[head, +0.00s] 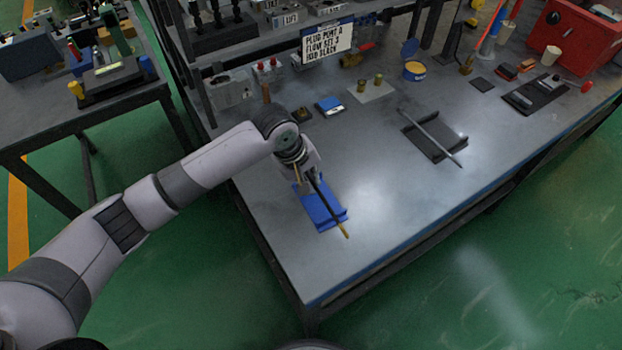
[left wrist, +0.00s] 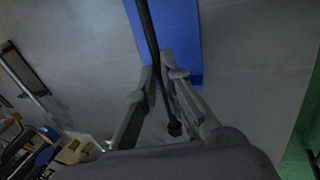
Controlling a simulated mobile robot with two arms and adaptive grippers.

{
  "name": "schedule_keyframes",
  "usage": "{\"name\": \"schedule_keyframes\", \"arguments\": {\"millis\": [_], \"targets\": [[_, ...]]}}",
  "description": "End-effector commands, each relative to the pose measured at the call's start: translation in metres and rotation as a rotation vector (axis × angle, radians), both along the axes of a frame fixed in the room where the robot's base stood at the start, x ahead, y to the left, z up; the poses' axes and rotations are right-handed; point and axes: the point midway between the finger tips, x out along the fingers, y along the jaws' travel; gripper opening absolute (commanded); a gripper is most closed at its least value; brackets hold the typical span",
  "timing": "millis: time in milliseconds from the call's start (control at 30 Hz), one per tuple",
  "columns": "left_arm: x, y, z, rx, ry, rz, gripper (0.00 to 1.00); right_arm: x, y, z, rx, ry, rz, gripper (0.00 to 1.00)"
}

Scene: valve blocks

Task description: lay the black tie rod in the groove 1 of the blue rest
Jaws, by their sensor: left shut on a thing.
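The black tie rod (head: 328,203) is long and thin with a yellowish far end in the head view. It also shows in the left wrist view (left wrist: 150,35), with a dark knob at its near end. The blue rest (head: 310,206) lies on the bench and shows at the top of the left wrist view (left wrist: 182,30). My left gripper (head: 312,178) is shut on the rod near the rest's back edge. The rod runs lengthwise over the rest, its yellowish end past the front edge. I cannot tell whether it touches a groove; groove numbers are unreadable. My right gripper is out of view.
A dark rest (head: 428,147) with a grey rod (head: 445,147) across it lies to the right. A sign (head: 327,43), small blocks and a yellow-blue tin (head: 414,71) stand behind. The bench around the blue rest's front and right is clear.

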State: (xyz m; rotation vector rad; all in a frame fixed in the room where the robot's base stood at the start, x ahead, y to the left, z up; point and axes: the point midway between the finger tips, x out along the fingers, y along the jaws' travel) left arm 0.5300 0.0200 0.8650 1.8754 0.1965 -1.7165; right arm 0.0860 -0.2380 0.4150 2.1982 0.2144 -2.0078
Motion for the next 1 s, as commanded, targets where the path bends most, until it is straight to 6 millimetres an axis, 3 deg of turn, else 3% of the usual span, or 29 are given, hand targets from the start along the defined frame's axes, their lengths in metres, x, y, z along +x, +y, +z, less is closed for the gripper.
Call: {"name": "schedule_keyframes", "arguments": {"millis": [233,1000], "targets": [[0.000,0.000,0.001,0.000,-0.001,0.000,0.00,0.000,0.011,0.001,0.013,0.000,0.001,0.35],[0.000,0.000,-0.010,-0.001,0.000,0.001,0.00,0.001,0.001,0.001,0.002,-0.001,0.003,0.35]]}}
